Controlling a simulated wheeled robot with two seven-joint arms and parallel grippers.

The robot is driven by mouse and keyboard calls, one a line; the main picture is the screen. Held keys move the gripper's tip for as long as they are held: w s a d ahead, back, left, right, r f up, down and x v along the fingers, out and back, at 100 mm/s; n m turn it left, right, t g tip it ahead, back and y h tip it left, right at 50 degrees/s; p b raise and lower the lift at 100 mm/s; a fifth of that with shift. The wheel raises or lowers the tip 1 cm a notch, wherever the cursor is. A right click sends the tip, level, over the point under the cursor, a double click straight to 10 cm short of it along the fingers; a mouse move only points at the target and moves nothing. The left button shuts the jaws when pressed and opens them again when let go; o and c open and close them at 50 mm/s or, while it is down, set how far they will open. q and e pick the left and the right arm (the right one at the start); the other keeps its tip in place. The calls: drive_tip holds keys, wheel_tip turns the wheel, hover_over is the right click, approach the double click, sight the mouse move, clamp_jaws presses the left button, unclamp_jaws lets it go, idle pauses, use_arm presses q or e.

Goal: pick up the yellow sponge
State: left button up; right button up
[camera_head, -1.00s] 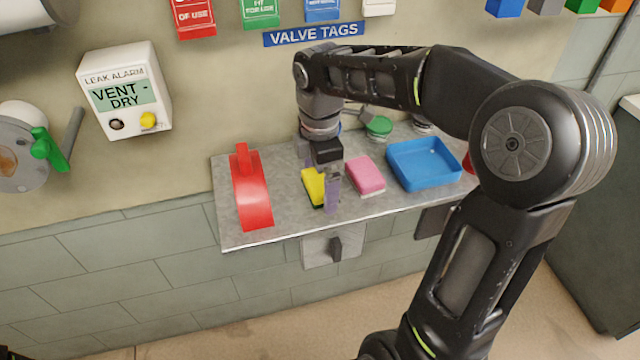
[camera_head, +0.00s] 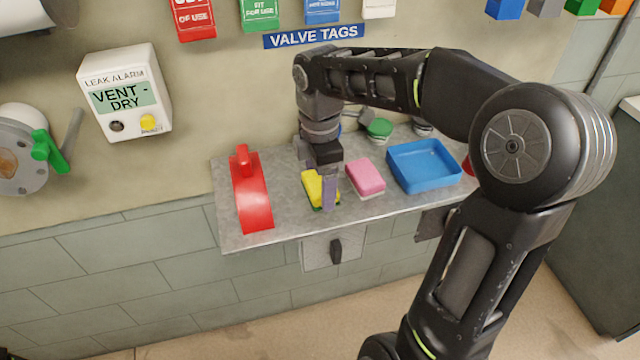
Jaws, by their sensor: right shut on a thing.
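The yellow sponge (camera_head: 313,188) with a dark green underside is on the grey shelf (camera_head: 285,222), left of the pink sponge. My right gripper (camera_head: 322,190) points down from above, with its fingers around the yellow sponge and shut on it. One purple-grey finger shows at the sponge's front right side; the other finger is mostly hidden. I cannot tell if the sponge touches the shelf. My left gripper is not in view.
A pink sponge (camera_head: 366,178) lies close to the right of the gripper. A blue tray (camera_head: 424,167) stands further right. A red curved tool (camera_head: 250,195) lies to the left. A green round thing (camera_head: 379,128) is behind, near the wall.

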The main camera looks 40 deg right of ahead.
sight(319, 181)
drive_tip(key=shift+r, duration=0.15)
drive_tip(key=shift+r, duration=0.3)
wheel_tip(319, 181, up, 4)
drive_tip(key=shift+r, duration=0.1)
wheel_tip(319, 181, up, 4)
drive_tip(key=shift+p, duration=0.8)
drive_tip(key=shift+r+p, duration=0.5)
drive_tip(key=shift+p, duration=0.1)
